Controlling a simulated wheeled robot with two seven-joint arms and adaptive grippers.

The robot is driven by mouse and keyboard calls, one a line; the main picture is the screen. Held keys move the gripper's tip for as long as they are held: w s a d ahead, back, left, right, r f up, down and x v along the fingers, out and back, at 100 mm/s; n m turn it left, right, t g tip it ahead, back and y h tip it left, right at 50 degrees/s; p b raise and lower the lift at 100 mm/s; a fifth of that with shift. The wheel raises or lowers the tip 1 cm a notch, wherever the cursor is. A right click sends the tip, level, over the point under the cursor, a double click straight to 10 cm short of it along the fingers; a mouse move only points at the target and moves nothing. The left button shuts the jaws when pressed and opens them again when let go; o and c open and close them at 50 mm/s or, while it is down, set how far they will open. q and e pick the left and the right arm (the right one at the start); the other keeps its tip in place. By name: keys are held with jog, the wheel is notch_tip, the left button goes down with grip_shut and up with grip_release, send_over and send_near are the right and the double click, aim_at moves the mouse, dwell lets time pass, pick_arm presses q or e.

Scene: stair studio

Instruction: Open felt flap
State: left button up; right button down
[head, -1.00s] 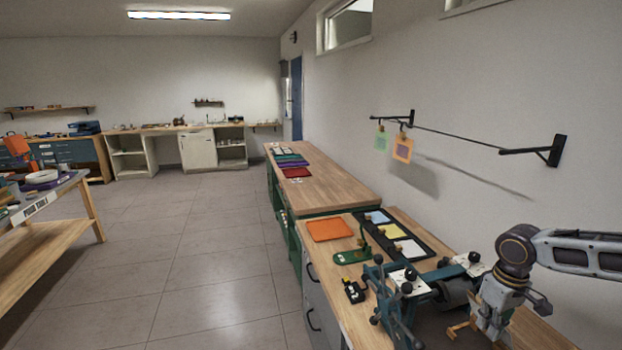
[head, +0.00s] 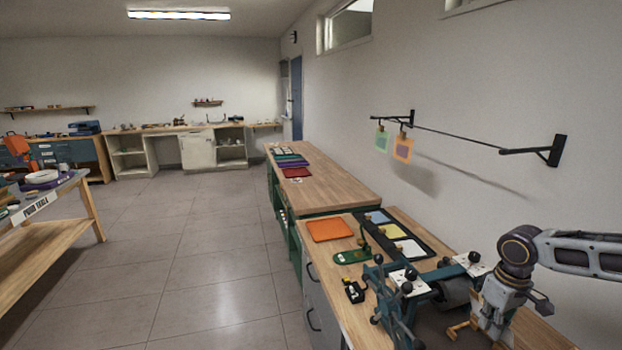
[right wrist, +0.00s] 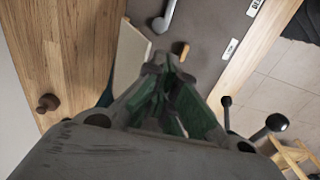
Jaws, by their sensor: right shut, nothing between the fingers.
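My right gripper (head: 488,340) is low over the bench at the lower right, beside a blue press (head: 402,312) with a grey roller (head: 455,292). In the right wrist view its fingertips (right wrist: 163,66) are together with nothing between them, above a dark grey surface (right wrist: 212,38). A cream flat piece (right wrist: 131,58) lies just left of the fingertips; it may be the felt flap, but I cannot tell for sure. The fingers hide part of it, and whether they touch it is unclear. My left gripper is not in view.
A small wooden peg (right wrist: 181,48) and a silver handle (right wrist: 166,14) are near the fingertips. Black-knobbed levers (right wrist: 277,123) rise at the right. An orange sheet (head: 330,230) and a black tray (head: 428,252) with coloured squares lie farther back.

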jog(key=shift+w+d+r+p, duration=0.1)
jog(key=shift+w+d+p, duration=0.15)
jog(key=shift+d, duration=0.6)
jog(key=shift+w+d+r+p, duration=0.15)
jog(key=shift+w+d, duration=0.1)
jog(key=shift+d, duration=0.65)
jog(key=shift+w+d+r+p, duration=0.15)
jog(key=shift+w+d, duration=0.1)
jog(key=shift+d, duration=0.6)
jog(key=shift+r, duration=0.1)
jog(key=shift+s+a+r+p, duration=0.1)
jog(key=shift+a+r+p, duration=0.25)
jog(key=shift+r+p, duration=0.55)
jog(key=shift+s+a+r+p, duration=0.1)
jog(key=shift+a+r+p, duration=0.2)
jog(key=shift+r+p, duration=0.6)
jog(key=shift+s+a+r+p, duration=0.1)
jog(key=shift+a+r+p, duration=0.4)
jog(key=shift+r, duration=0.6)
jog(key=shift+d+f, duration=0.1)
jog(key=shift+d, duration=0.05)
